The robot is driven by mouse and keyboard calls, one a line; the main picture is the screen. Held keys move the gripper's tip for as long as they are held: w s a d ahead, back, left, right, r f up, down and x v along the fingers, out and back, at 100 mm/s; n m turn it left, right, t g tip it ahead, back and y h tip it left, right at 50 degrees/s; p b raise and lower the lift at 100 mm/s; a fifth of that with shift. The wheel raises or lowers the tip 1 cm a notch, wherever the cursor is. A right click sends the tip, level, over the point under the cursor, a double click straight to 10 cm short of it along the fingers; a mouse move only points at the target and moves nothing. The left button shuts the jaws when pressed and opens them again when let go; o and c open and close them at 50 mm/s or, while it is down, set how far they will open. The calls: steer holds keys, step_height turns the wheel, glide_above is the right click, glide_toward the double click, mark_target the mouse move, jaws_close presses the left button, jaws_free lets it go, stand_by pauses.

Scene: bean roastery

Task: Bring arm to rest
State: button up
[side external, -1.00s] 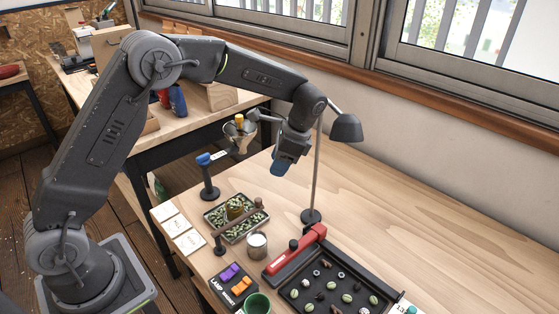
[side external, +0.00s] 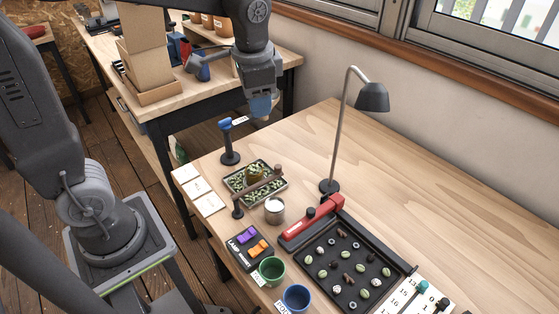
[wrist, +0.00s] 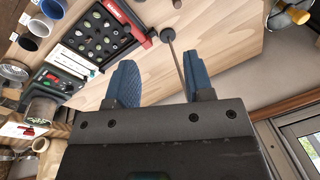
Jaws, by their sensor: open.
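My gripper (side external: 261,106) hangs fingers-down in the side external view, above the far left corner of the wooden table and behind the blue-topped stand (side external: 229,143). In the wrist view my gripper (wrist: 162,78) shows two blue fingers spread apart with nothing held between them. The lamp's thin pole shows beyond the gap. My forearm runs out of the side view at the top, so its full pose is hidden.
The desk lamp (side external: 372,97) stands right of my gripper. Below are a tray of green beans (side external: 284,185), a metal tin (side external: 275,212), a black sorting tray (side external: 308,284), a green cup (side external: 271,271) and a blue cup (side external: 296,298). The table's right side is clear.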

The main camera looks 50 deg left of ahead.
steer(key=s+n+t+h, duration=0.1)
steer(key=s+n+t, duration=0.3)
steer(key=s, duration=0.9)
steer(key=shift+d+r, duration=0.15)
steer(key=shift+d, duration=0.3)
